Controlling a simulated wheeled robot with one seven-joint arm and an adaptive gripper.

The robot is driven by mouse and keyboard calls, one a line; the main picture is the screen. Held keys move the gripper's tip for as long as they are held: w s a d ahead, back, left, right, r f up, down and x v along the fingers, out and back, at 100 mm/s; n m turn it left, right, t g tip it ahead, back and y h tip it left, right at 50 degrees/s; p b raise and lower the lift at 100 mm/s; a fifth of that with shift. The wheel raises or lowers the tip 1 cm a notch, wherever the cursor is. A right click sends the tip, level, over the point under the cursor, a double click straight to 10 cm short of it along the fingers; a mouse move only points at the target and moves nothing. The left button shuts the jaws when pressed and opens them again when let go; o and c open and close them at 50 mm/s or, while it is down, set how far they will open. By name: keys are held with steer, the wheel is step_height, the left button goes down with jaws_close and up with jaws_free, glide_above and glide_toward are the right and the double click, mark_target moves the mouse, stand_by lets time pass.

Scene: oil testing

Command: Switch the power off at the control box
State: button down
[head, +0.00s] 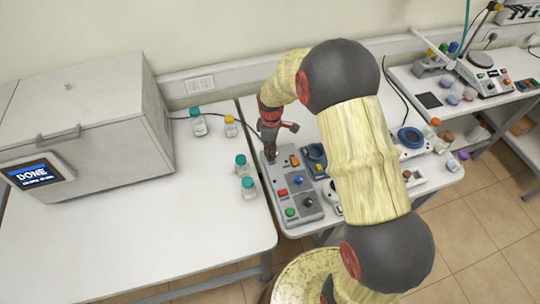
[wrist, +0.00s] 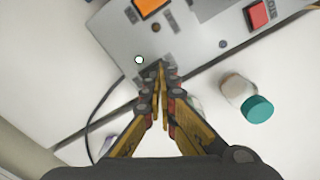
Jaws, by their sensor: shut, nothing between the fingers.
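The grey control box (head: 304,203) sits on the middle table, with red, orange, blue and green controls on its top. In the wrist view the box's panel (wrist: 195,50) shows an orange button (wrist: 150,7), a red button (wrist: 257,15) and a small pale round light (wrist: 139,60). My gripper (head: 270,157) points down at the box's far left end. In the wrist view my gripper (wrist: 160,68) is shut and empty, its tips over the panel near its edge. The fingers hide the spot beneath, and I cannot tell whether they touch it.
Bottles with teal caps (head: 242,167) stand left of the box on the left table; one teal-capped bottle (wrist: 258,108) shows close to the fingers. A large white machine (head: 95,125) with a "DONE" screen (head: 32,173) stands further left. More equipment (head: 482,72) is at right.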

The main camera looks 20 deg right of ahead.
mark_target(271, 158)
steer(key=shift+f+b, duration=0.65)
steer(key=shift+f, duration=0.5)
stand_by(0.6)
steer(key=shift+r, duration=0.15)
steer(key=shift+r+p, duration=2.1)
steer(key=shift+r, duration=1.3)
